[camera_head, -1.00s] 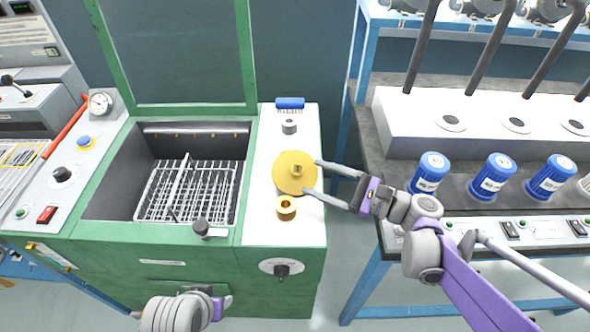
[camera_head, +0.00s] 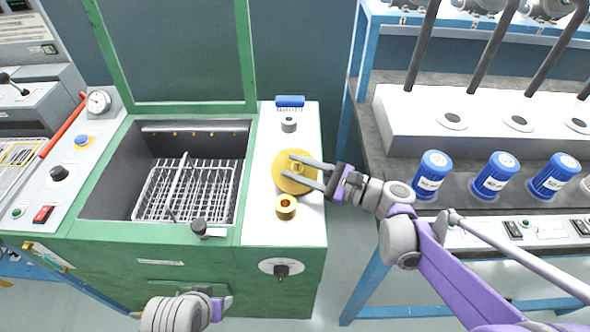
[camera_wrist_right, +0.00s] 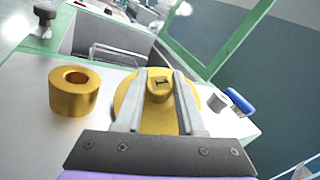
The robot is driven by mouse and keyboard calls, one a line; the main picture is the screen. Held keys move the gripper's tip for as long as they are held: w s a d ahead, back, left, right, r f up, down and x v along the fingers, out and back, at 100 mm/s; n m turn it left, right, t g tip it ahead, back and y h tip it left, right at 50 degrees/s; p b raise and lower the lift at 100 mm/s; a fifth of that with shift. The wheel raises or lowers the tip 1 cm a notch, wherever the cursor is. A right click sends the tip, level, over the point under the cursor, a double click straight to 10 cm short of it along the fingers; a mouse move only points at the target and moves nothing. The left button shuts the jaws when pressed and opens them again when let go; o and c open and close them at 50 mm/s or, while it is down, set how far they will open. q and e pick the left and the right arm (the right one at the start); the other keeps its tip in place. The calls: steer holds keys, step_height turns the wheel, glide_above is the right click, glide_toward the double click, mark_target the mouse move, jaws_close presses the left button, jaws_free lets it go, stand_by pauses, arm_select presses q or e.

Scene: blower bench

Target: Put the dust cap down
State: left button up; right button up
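The dust cap (camera_head: 285,184), a round yellow disc with a raised knob in its middle, is over the white top right of the green-framed basin. In the right wrist view, the dust cap (camera_wrist_right: 124,98) shows behind the fingers, with its knob between them. My right gripper (camera_head: 287,165) reaches in from the right, its fingers close along both sides of the knob and seemingly shut on it. In the right wrist view, the gripper (camera_wrist_right: 160,78) hides part of the disc. I cannot tell whether the disc touches the top. My left gripper (camera_head: 222,306) is at the bottom edge, fingers not clearly visible.
A brass ring (camera_head: 286,207) stands close in front of the cap. A grey ring (camera_head: 289,125) and a blue brush (camera_head: 290,102) are behind it. The basin with a wire basket (camera_head: 190,190) is left. Blue-capped containers (camera_head: 431,173) stand on the right bench.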

jaws_close()
